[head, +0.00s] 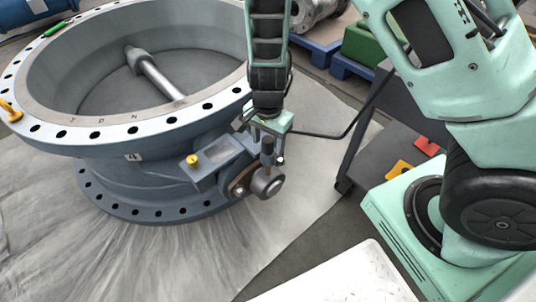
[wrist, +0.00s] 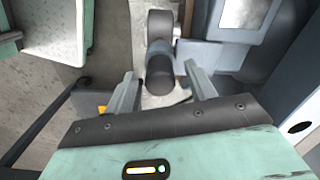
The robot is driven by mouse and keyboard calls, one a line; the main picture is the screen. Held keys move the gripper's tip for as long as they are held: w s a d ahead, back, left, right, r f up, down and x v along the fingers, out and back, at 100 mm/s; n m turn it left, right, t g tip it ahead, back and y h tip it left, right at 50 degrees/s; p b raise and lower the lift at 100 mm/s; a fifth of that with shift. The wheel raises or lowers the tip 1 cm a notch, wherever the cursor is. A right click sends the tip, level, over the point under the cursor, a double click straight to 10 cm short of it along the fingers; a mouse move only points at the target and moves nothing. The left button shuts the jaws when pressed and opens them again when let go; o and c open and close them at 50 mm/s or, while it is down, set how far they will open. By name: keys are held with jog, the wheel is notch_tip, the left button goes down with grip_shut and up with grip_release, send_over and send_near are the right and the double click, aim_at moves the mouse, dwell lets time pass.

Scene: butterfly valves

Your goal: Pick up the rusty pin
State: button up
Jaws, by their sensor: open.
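A dark grey-brown pin (head: 268,149) stands upright in the round eye (head: 267,183) at the side of the big valve. Rust on it is hard to make out. In the wrist view the pin (wrist: 159,62) shows end-on between the fingers, with the eye's arm (wrist: 160,22) beyond it. My gripper (head: 266,154) is open and points down over the pin. In the wrist view the gripper (wrist: 160,72) has one finger on each side of the pin, with a gap visible on each side. Whether the pin is deep between the fingers cannot be told.
The grey-blue valve body (head: 130,172) with its bolt-hole flange stands on pale sheeting (head: 140,250). A small box with a yellow knob (head: 192,160) sits left of the eye. A dark cart (head: 390,148) stands to the right. A white surface (head: 340,280) is at front.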

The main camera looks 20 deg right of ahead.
jog(key=shift+r, duration=0.1)
jog(key=c, duration=1)
jog(key=shift+c, duration=0.2)
notch_tip(320, 180, up, 18)
jog(key=p, duration=0.8)
